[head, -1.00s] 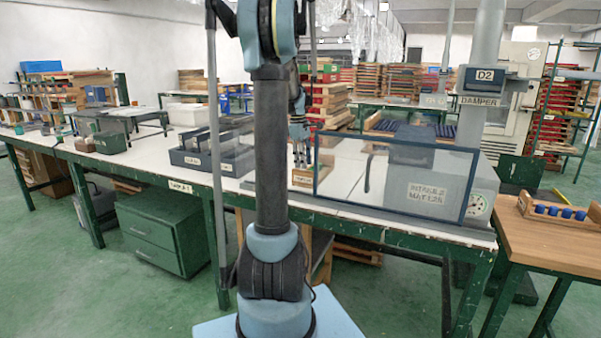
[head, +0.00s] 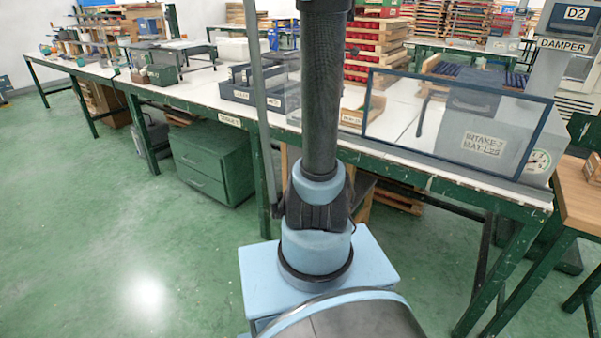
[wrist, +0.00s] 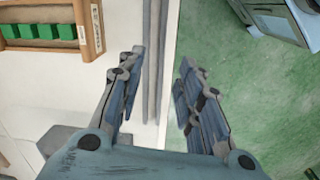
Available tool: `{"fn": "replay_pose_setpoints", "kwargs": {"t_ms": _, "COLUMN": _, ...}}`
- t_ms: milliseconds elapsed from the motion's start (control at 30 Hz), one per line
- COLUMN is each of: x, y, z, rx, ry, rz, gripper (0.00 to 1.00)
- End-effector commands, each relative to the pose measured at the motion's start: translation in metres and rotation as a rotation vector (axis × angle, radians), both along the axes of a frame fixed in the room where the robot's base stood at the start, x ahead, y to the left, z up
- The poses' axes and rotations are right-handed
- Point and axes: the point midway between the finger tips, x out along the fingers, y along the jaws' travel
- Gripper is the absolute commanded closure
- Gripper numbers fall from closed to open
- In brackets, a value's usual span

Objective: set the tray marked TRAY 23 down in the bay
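My gripper (wrist: 163,68) is open and empty in the wrist view, above the table's edge, its two fingers apart. A wooden tray (wrist: 91,50) with green blocks in it lies on the white tabletop at the upper left, apart from the fingers. It has a pale label that I cannot read. In the head view a small wooden tray (head: 351,118) stands on the table behind the clear panel, its label too small to read. I cannot tell whether either is TRAY 23. The bay cannot be made out for sure. My gripper is out of the head view.
A framed clear panel (head: 451,130) stands along the table's front, before a grey intake box (head: 488,132). Dark open bins (head: 250,95) with labels stand left of the arm. A green drawer cabinet (head: 213,160) stands below. The floor at left is clear.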

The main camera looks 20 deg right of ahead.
Motion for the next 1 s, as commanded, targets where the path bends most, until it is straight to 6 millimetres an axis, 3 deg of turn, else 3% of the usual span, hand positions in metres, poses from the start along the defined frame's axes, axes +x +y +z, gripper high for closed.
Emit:
{"fn": "replay_pose_setpoints", "kwargs": {"t_ms": 200, "x": -0.054, "y": 0.055, "z": -0.020, "rx": 0.011, "ry": -0.053, "rz": -0.097, "gripper": 0.67}}
{"fn": "replay_pose_setpoints", "kwargs": {"t_ms": 500, "x": -0.126, "y": 0.113, "z": -0.063, "rx": 0.043, "ry": -0.123, "rz": -0.240, "gripper": 0.67}}
{"fn": "replay_pose_setpoints", "kwargs": {"t_ms": 800, "x": -0.194, "y": 0.154, "z": -0.124, "rx": 0.093, "ry": -0.181, "rz": -0.385, "gripper": 0.67}}
{"fn": "replay_pose_setpoints", "kwargs": {"t_ms": 1000, "x": -0.224, "y": 0.169, "z": -0.161, "rx": 0.125, "ry": -0.206, "rz": -0.462, "gripper": 0.67}}
